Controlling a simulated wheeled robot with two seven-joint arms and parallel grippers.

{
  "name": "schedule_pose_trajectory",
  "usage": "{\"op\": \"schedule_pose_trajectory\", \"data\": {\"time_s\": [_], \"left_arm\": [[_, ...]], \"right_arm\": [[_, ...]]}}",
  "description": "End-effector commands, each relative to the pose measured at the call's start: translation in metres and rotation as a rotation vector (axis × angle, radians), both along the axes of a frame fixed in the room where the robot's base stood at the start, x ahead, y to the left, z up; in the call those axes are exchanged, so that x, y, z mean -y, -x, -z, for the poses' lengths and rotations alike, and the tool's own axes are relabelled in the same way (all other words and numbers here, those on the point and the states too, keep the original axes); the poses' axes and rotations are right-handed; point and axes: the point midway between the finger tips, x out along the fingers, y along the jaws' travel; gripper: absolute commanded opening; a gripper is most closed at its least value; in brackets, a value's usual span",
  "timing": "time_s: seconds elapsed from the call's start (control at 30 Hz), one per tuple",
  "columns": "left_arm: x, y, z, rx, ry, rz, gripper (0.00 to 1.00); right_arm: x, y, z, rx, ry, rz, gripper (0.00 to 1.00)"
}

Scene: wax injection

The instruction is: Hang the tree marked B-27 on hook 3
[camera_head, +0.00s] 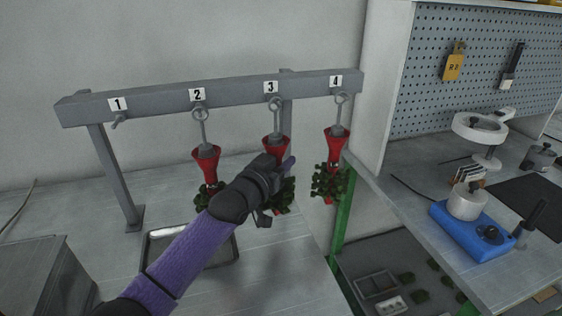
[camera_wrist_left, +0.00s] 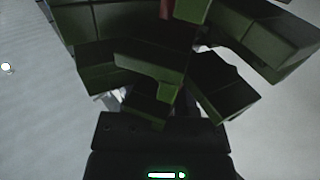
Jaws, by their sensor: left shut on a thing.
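A tree with a red cone top (camera_head: 276,147) and green parts (camera_head: 285,196) is at hook 3 (camera_head: 272,101). The loop of its grey rod is at the hook; I cannot tell whether the hook bears it. My left gripper (camera_head: 268,182) is in front of this tree, shut on it, and hides its middle. In the left wrist view the green blocks (camera_wrist_left: 140,65) fill the space beyond the gripper (camera_wrist_left: 160,130), with a bit of red at the top. No B-27 mark is readable. My right gripper is not in view.
The grey rail (camera_head: 235,92) also carries a red-topped tree (camera_head: 206,160) on hook 2 and another (camera_head: 335,145) on hook 4, close on both sides. Hook 1 (camera_head: 118,122) is empty. A metal tray (camera_head: 160,232) lies below. A bench with a blue device (camera_head: 470,235) stands right.

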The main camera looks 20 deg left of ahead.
Motion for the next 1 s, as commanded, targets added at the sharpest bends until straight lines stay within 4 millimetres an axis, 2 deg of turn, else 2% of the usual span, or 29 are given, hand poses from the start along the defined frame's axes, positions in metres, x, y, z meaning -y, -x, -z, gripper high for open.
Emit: {"op": "schedule_pose_trajectory", "data": {"time_s": [0.1, 0.13, 0.3, 0.57, 0.67, 1.0], "left_arm": [[0.000, 0.000, -0.001, 0.002, 0.000, 0.000, 0.00], [0.000, 0.000, -0.001, 0.002, 0.000, 0.000, 0.40], [0.000, 0.000, 0.000, 0.001, 0.000, 0.000, 0.76], [0.000, 0.001, 0.000, -0.001, 0.000, 0.000, 0.77], [-0.002, 0.010, -0.001, -0.001, 0.000, 0.000, 0.77], [-0.020, 0.080, -0.002, -0.002, -0.001, 0.001, 0.77]], "right_arm": [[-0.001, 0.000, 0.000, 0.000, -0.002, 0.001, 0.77], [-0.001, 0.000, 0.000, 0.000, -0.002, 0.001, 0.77], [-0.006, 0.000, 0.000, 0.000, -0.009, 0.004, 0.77], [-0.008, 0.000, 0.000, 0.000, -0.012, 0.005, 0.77], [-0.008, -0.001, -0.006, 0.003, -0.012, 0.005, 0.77], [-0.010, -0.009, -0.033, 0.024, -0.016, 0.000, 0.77]]}}
